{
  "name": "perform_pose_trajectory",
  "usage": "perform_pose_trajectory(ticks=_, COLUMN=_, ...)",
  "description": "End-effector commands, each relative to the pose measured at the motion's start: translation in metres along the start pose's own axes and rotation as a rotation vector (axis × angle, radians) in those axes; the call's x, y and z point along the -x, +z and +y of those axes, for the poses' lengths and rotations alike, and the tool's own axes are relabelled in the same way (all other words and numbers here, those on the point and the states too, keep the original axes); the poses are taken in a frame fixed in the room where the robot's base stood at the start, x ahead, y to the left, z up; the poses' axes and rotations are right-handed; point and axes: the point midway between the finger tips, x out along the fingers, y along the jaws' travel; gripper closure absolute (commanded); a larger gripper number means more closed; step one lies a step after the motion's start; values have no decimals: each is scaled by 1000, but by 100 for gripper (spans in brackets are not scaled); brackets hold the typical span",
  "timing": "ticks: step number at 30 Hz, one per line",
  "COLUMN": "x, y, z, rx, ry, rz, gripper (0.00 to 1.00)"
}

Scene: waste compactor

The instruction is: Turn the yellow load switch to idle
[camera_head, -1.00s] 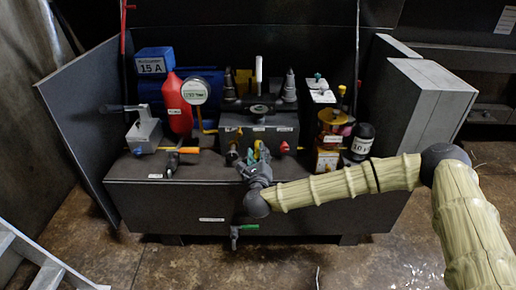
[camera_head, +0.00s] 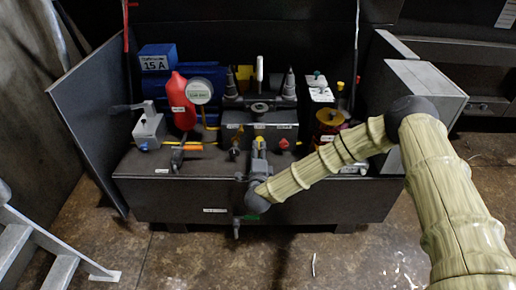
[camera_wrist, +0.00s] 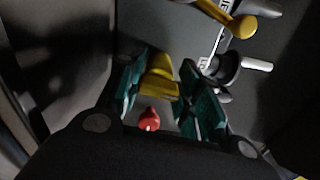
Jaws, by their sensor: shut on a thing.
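The yellow load switch (camera_head: 259,143) is on the front of the dark block in the middle of the machine. In the wrist view a yellow handle (camera_wrist: 160,76) lies between the teal fingers of my gripper (camera_wrist: 168,92). My gripper (camera_head: 259,160) is shut on it, seen from above and behind in the head view. The gripper hides much of the switch and its label, so its setting cannot be read.
A red knob (camera_head: 284,143) is just right of my gripper; it also shows in the wrist view (camera_wrist: 149,118). A red bottle (camera_head: 180,100), a gauge (camera_head: 200,91) and a grey lever box (camera_head: 149,127) stand left.

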Motion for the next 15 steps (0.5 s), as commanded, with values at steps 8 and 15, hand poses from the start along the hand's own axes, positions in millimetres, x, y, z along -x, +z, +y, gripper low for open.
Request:
perform_pose_trajectory(ticks=8, x=0, y=-1, z=0, rx=101, ry=1, rz=1, gripper=89)
perform_pose_trajectory(ticks=15, x=0, y=-1, z=1, rx=125, ry=1, rz=1, gripper=89)
